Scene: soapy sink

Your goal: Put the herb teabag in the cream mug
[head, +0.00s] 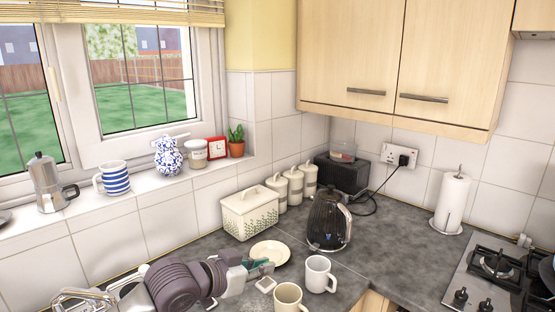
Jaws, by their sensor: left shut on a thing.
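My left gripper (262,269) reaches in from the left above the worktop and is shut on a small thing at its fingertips. A small pale square teabag (266,285) shows just below the fingertips, which partly cover what they hold. I cannot tell its label. The cream mug (288,299) stands upright at the bottom edge of the view, a little right of and nearer than the teabag, partly cut off. The teabag is outside the mug. My right gripper is not in view.
A white mug (319,274) stands right beside the cream mug. A cream plate (270,252) lies behind the gripper. A dark kettle (327,222) and a lidded bread bin (250,214) stand further back. The worktop right of the kettle is clear up to the hob (497,266).

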